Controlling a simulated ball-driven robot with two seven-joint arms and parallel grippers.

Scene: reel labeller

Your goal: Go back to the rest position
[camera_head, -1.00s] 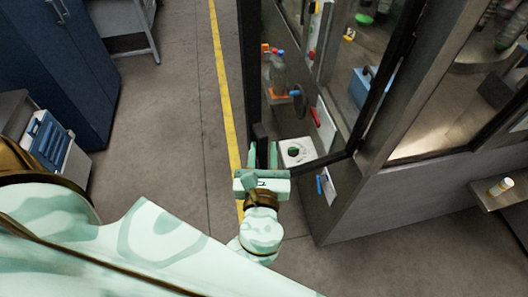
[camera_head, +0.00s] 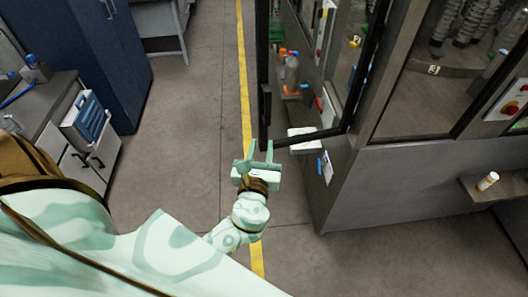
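My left gripper (camera_head: 260,155) is in the lower middle of the head view, at the end of my pale green patterned arm. Its two fingers point away from me and stand apart, with nothing between them. It is just in front of the lower edge of the machine's dark-framed glass door (camera_head: 263,70), near the black door handle (camera_head: 266,104). I cannot tell whether it touches the door. My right gripper is not in view.
The grey machine cabinet (camera_head: 400,180) stands on the right, with a small ledge holding a white bottle (camera_head: 487,181). A white box (camera_head: 303,138) is at its opening. Blue cabinets (camera_head: 90,50) and a drawer unit stand left. Floor with a yellow line (camera_head: 243,60) is clear between.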

